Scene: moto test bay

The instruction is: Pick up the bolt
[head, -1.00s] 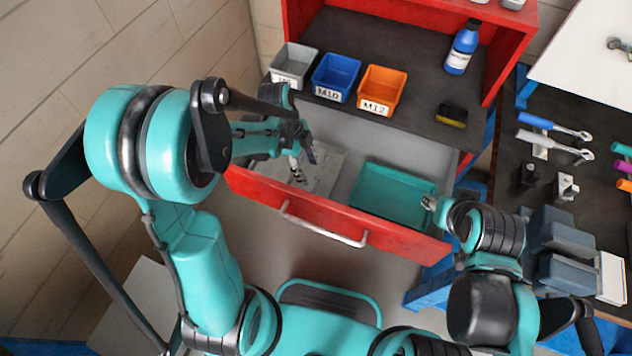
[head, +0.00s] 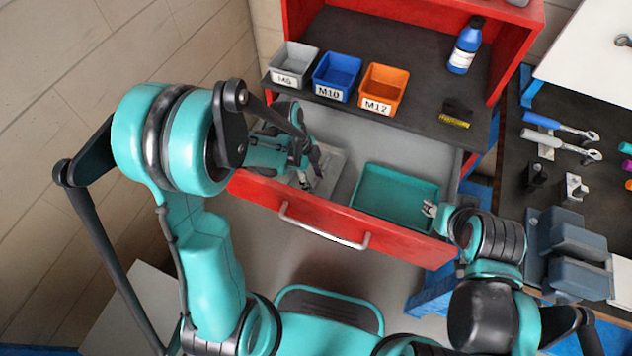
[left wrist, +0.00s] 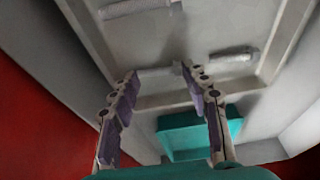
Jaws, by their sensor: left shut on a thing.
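A grey bolt (left wrist: 157,72) lies across between the fingertips of my left gripper (left wrist: 160,74) in the left wrist view, and the fingers are shut on it. It is over or in a pale grey tray (left wrist: 152,101); whether it touches the tray floor I cannot tell. Two more bolts lie in that tray, one upper left (left wrist: 138,8) and one to the right (left wrist: 233,56). In the head view my left gripper (head: 312,174) reaches into the open red drawer (head: 290,212), and its bolt is too small to make out. My right gripper (head: 429,209) hangs by the drawer's right end, its fingers small.
A teal tray (head: 408,211) fills the drawer's right part and looks empty. Grey (head: 291,78), blue (head: 331,92) and orange (head: 377,106) bins stand on the shelf above, with a blue bottle (head: 464,48). A bench with tools (head: 560,126) is at right.

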